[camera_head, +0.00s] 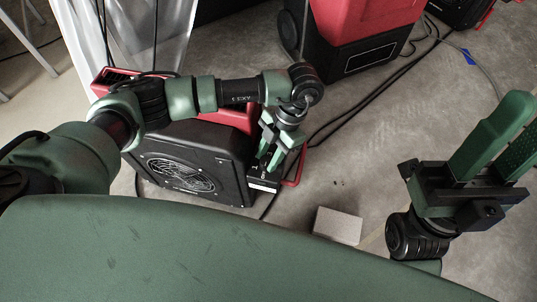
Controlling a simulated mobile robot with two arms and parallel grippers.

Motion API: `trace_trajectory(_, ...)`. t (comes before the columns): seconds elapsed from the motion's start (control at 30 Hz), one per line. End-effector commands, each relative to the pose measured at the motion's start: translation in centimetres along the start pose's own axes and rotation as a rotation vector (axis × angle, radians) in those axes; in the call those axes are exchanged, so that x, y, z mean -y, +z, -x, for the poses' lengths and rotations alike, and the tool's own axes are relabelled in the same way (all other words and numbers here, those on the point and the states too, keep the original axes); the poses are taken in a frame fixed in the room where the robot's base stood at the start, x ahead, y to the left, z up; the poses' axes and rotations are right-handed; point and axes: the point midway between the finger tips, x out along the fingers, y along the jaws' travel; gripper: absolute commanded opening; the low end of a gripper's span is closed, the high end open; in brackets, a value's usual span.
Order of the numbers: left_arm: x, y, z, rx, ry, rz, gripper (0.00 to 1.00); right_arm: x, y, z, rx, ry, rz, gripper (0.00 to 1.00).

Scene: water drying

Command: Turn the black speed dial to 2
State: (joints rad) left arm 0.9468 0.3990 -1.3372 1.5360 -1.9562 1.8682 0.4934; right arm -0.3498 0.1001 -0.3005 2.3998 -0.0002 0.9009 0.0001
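The black and red blower (195,165) stands on the floor at left centre, with a round grille on its front face. The black speed dial cannot be made out; my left gripper and the blower's right end hide that area. My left gripper (266,167) points down at the blower's right end, by a small black panel with a white label (262,187). Its two green fingers are close together, and I cannot tell whether they hold or touch anything. My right gripper (523,122) is at the far right, away from the blower, with its fingers apart and empty.
A larger red and black machine (350,45) stands at the back. Black cables (365,105) run across the concrete floor. A pale block (337,225) lies right of the blower. A translucent plastic sheet (135,35) hangs behind the blower. Floor between the grippers is mostly clear.

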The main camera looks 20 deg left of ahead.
Motion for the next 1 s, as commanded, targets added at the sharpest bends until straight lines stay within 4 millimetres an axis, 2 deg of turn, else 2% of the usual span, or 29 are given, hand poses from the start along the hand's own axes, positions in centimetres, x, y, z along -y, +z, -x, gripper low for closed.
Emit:
trace_trajectory(0.03,0.0,0.0,0.0,0.0,0.0,0.0,0.05,0.0,0.0,0.0,0.0,0.0,0.0,0.35)
trace_trajectory(0.07,0.0,0.0,0.0,0.0,0.0,0.0,0.0,0.0,0.0,0.0,0.0,0.0,0.0,0.35)
trace_trajectory(0.47,0.1,0.0,0.0,0.001,0.027,-0.063,0.0,0.0,0.1,0.1,0.001,0.0,0.0,0.35)
trace_trajectory(1.0,0.2,0.0,0.0,0.002,0.202,-0.479,0.0,0.0,0.2,1.1,0.001,0.0,0.0,0.35)
